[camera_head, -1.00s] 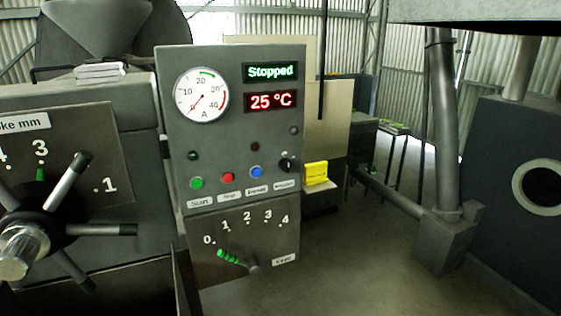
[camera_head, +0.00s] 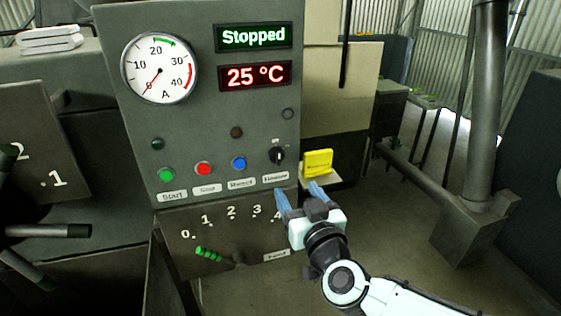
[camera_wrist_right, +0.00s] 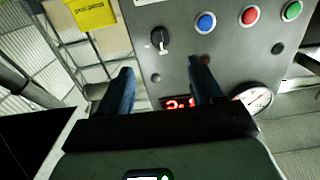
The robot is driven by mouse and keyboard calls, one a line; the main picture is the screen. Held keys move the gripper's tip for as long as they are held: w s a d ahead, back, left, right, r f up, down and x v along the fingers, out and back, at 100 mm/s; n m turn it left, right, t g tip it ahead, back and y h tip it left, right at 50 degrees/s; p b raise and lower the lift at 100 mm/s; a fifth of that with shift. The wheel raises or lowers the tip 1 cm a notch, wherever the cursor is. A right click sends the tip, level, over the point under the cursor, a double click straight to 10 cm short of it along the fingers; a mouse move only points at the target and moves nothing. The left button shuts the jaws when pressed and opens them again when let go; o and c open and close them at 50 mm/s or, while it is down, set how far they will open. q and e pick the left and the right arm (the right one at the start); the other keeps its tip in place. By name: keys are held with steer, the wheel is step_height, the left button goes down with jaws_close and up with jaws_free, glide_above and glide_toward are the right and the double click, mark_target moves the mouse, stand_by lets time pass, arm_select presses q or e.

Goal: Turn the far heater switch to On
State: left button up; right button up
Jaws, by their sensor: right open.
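The heater switch (camera_head: 277,155) is a black rotary knob at the right side of the grey control panel (camera_head: 120,60), above a white label. It also shows in the right wrist view (camera_wrist_right: 159,39), upside down, beyond and between my fingertips. The panel displays read "Stopped" and "25 °C". My right gripper (camera_head: 299,192) is open and empty, just below and right of the knob in the head view, apart from it. Its two blue fingers (camera_wrist_right: 162,72) point toward the panel in the wrist view. The position marks around the knob are too small to read. My left gripper is not in view.
Green (camera_head: 167,175), red (camera_head: 204,169) and blue (camera_head: 239,163) buttons sit left of the knob. A yellow box (camera_head: 318,162) stands on a small ledge right of the panel. A green-handled feed lever (camera_head: 209,253) is below.

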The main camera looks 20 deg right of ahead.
mark_target(279, 158)
steer(key=w, duration=1.3)
steer(key=shift+a+r+p, duration=0.25)
steer(key=shift+r+p, duration=0.05)
steer(key=shift+r, duration=0.05)
steer(key=c, duration=1)
